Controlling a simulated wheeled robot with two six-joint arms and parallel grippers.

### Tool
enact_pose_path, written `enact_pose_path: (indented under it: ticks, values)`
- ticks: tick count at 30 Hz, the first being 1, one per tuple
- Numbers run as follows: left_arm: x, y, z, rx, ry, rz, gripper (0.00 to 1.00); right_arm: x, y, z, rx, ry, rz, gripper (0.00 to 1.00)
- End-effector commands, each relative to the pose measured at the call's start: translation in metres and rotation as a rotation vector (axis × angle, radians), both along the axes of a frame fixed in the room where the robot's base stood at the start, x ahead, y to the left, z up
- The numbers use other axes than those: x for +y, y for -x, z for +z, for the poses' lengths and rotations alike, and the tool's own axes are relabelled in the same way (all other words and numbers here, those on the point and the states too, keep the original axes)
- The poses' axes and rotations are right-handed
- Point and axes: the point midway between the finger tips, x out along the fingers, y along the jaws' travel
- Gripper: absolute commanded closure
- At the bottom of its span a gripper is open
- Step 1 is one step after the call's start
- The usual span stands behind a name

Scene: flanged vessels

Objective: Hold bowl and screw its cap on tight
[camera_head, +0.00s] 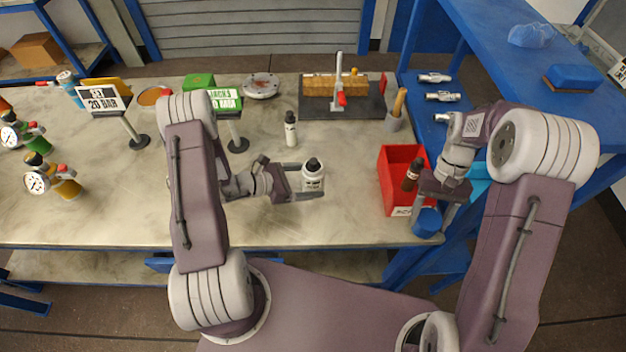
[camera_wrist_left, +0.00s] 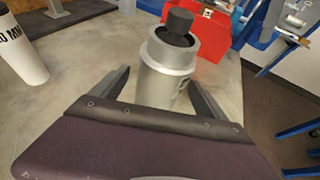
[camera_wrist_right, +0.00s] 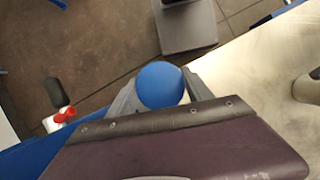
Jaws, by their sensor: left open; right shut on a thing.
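A silver-grey bowl (camera_head: 313,184) stands upright on the bench, with a dark cylindrical piece (camera_head: 312,164) sticking up from its top. In the left wrist view the bowl (camera_wrist_left: 163,85) shows a raised rim around the dark piece (camera_wrist_left: 179,24). My left gripper (camera_head: 312,181) is open, with one finger on either side of the bowl; I cannot tell whether they touch it. My right gripper (camera_head: 432,218) is shut on a blue round cap (camera_head: 427,222), held near the bench's front right edge. The right wrist view shows the cap (camera_wrist_right: 160,84) between the fingers.
A white bottle (camera_head: 291,134) stands just behind the bowl. Sign stands (camera_head: 133,134) and gauges (camera_head: 40,180) are at left. The front middle of the bench is clear.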

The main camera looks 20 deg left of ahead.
Motion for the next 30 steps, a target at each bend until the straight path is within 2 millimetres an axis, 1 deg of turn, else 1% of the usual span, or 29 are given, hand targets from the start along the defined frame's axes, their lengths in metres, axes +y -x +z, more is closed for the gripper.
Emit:
enact_pose_path:
  ticks: [3, 7, 11, 20, 21, 23, 24, 26, 27, 29, 30]
  values:
    - [-0.017, -0.009, -0.008, 0.001, 0.000, -0.007, 0.15, 0.000, 0.000, 0.000, 0.000, 0.000, 0.000, 0.80]
    - [-0.030, -0.020, -0.015, 0.000, 0.000, -0.005, 0.15, 0.000, 0.000, 0.001, 0.000, 0.000, 0.000, 0.80]
    - [-0.035, -0.024, -0.018, 0.001, 0.001, -0.003, 0.15, 0.000, 0.000, 0.001, 0.000, 0.000, 0.000, 0.80]
    - [-0.034, -0.024, -0.017, 0.001, 0.000, -0.002, 0.15, 0.000, 0.000, 0.001, 0.000, 0.000, 0.000, 0.80]
    - [-0.034, -0.024, -0.017, 0.001, 0.000, -0.002, 0.27, 0.000, 0.000, 0.001, 0.000, 0.000, 0.000, 0.80]
    - [-0.034, -0.024, -0.017, 0.001, 0.000, -0.002, 0.43, 0.000, 0.000, 0.001, 0.000, 0.000, 0.000, 0.80]
    - [-0.034, -0.024, -0.017, 0.001, 0.000, -0.002, 0.54, 0.000, 0.000, 0.001, 0.000, 0.000, 0.000, 0.80]
    - [-0.034, -0.024, -0.017, 0.001, 0.000, -0.002, 0.71, 0.000, 0.000, 0.001, 0.000, 0.000, 0.000, 0.80]
    - [-0.034, -0.024, -0.017, 0.001, 0.000, -0.002, 0.82, 0.000, 0.000, 0.001, 0.000, 0.000, 0.000, 0.80]
    - [-0.034, -0.024, -0.017, 0.000, 0.000, -0.002, 0.99, 0.000, 0.000, 0.001, 0.000, 0.000, 0.000, 0.80]
    - [-0.034, -0.024, -0.017, -0.002, 0.001, -0.001, 1.00, 0.000, 0.000, 0.001, 0.000, 0.000, 0.000, 0.80]
